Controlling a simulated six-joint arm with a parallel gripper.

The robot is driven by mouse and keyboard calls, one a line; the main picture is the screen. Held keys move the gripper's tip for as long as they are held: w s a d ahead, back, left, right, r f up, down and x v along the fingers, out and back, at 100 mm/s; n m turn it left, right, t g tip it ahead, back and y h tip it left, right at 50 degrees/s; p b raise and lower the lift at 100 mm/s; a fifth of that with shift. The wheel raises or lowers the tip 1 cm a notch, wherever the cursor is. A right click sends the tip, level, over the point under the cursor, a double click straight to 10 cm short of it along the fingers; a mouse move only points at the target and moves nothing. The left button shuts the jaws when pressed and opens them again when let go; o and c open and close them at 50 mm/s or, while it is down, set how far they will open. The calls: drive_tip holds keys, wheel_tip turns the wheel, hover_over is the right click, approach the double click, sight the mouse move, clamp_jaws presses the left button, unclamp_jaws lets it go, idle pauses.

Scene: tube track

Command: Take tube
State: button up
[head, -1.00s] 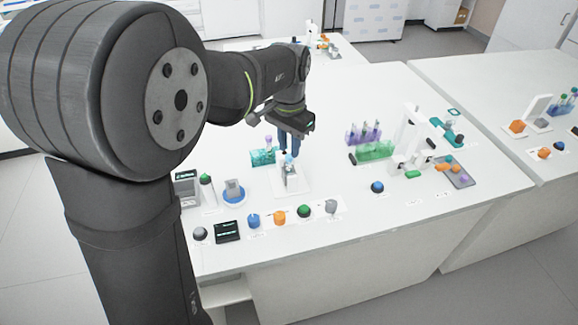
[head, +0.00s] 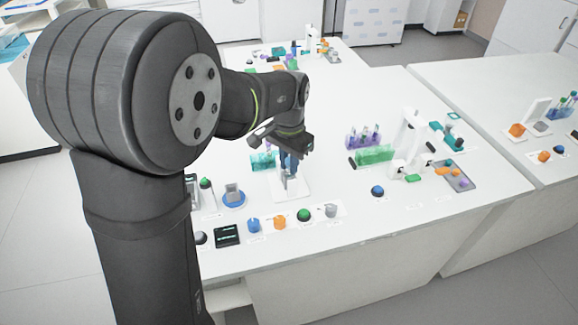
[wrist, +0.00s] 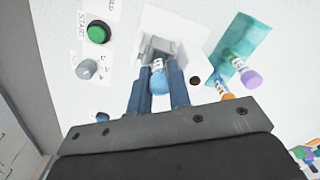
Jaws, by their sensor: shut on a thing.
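My gripper (wrist: 159,92) points down with its blue fingers closed around a tube with a blue cap (wrist: 159,82) in the wrist view. The tube's lower end is at a grey-white holder (wrist: 163,46); I cannot tell whether it still sits inside. In the head view my gripper (head: 289,163) is over the white base plate (head: 300,190) of that holder. A teal rack (wrist: 240,42) beside it holds a tube with a purple cap (wrist: 251,79) and one with an orange cap (wrist: 224,82).
A green button (wrist: 96,33) and a grey knob (wrist: 86,69) lie left of the holder in the wrist view. In the head view, a purple rack (head: 363,139) and a green rack (head: 375,154) stand to the right, near a white device (head: 408,140). A blue button (head: 377,190) is nearer the front edge.

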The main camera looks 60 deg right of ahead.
drive_tip(key=shift+r, duration=0.5)
drive_tip(key=r, duration=0.3)
drive_tip(key=shift+s+r, duration=0.25)
drive_tip(key=s+a+r, duration=0.3)
drive_tip(key=s+r, duration=0.3)
drive_tip(key=s, duration=0.4)
drive_tip(key=shift+s+a+r, duration=0.15)
drive_tip(key=shift+s+r, duration=0.1)
drive_tip(key=shift+s, duration=0.1)
